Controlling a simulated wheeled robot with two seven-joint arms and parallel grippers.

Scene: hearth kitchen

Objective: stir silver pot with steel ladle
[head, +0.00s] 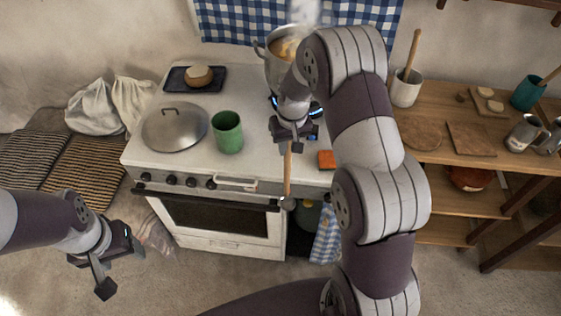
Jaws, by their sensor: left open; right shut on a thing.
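The silver pot (258,49) stands at the back of the white stove, with orange-brown contents showing and steam above. My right arm hides its right side. My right gripper (291,138) is in front of the pot, over the stove top, shut on the ladle (287,175). The ladle's wooden-coloured handle hangs down from the gripper, and its small grey end (287,203) is at the stove's front edge, apart from the pot. My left gripper (120,270) is open and empty at the lower left, in front of the stove.
A grey lid (175,122), a green cup (228,133), a dark tray (172,80) with a bread-like item, and an orange block (326,160) are on the stove. A wooden shelf (450,103) with jars and boards stands right. A checked towel (327,238) hangs below.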

